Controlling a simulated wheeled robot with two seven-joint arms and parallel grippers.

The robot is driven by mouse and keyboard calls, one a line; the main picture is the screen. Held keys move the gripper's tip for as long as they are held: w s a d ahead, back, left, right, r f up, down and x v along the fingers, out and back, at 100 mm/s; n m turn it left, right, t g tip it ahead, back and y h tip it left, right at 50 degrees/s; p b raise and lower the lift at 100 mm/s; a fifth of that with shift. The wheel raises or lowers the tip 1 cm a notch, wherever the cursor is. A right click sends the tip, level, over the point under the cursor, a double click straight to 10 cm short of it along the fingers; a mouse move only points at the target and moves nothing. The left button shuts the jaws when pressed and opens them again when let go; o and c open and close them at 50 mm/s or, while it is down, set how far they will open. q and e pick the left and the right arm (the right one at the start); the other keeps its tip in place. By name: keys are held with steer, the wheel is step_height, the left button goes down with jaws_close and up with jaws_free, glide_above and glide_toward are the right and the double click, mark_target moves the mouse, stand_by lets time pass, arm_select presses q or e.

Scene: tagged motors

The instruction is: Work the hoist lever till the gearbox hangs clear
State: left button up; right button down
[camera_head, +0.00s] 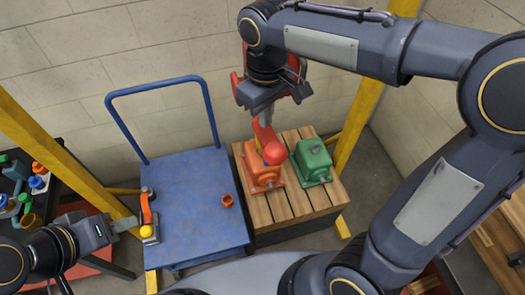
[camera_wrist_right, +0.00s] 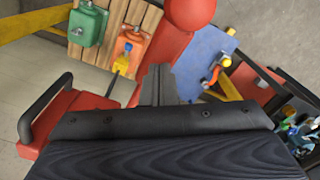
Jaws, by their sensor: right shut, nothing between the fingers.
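An orange gearbox (camera_head: 263,178) sits on the wooden pallet, with a yellow hook (camera_wrist_right: 123,63) at its top in the right wrist view. A green gearbox (camera_head: 313,161) sits to its right. The red hoist lever (camera_head: 262,132) ends in a red ball (camera_head: 275,152); that ball also shows in the right wrist view (camera_wrist_right: 190,12). My right gripper (camera_wrist_right: 158,88) is shut and empty, in front of the lever; whether it touches is unclear. My left gripper (camera_head: 133,224) is beside an orange-handled tool (camera_head: 147,213) on the cart; its jaws are too small to read.
The blue cart (camera_head: 190,195) with its tall push handle stands left of the pallet (camera_head: 272,208). A small orange cup (camera_head: 227,201) is on the cart. Yellow frame posts (camera_head: 358,120) flank the scene. A dark bench with several bottles (camera_head: 38,180) is at the far left.

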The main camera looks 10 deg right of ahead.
steer(key=shift+f, duration=0.1)
stand_by(0.4)
steer(key=shift+f+b, duration=0.75)
steer(key=shift+f, duration=0.5)
